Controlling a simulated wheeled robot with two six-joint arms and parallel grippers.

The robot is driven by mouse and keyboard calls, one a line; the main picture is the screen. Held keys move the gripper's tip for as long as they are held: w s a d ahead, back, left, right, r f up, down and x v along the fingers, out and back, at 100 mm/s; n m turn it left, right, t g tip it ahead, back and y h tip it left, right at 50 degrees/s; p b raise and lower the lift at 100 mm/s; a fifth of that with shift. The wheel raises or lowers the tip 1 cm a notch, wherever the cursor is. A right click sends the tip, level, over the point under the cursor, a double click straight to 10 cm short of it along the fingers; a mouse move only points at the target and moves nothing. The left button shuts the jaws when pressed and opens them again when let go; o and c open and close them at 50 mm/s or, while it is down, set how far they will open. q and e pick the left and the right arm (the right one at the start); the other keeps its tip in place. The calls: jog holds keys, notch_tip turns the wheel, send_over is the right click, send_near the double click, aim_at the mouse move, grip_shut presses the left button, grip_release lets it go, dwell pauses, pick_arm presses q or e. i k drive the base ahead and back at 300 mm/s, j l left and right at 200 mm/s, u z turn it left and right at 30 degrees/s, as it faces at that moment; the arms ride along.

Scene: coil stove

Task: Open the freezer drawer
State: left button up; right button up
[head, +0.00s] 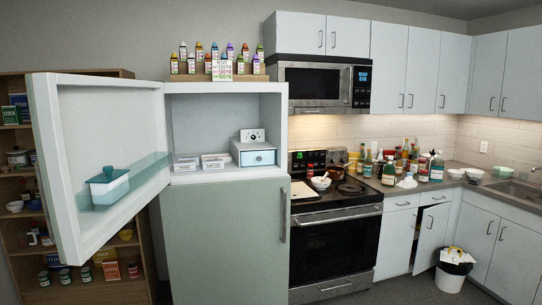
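The fridge's upper compartment (215,118) is open to view, with its white door (105,110) swung out to the left. Neither of my grippers shows in the head view.
White packages (215,161) lie left of the drawer unit. A teal-lidded box (109,186) sits on the open door's shelf. The lower fridge door (225,240) is shut. A stove (335,240) stands to the right; bottles line the fridge top.

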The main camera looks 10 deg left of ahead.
aim_at(256, 158)
jog(key=i+j, duration=0.2)
jog(key=i, duration=0.25)
jog(key=i+j+z, duration=0.15)
jog(key=i, duration=0.25)
jog(key=i+j, duration=0.25)
jog(key=i, duration=0.2)
jog(key=i+j+z, duration=0.15)
jog(key=i, duration=0.3)
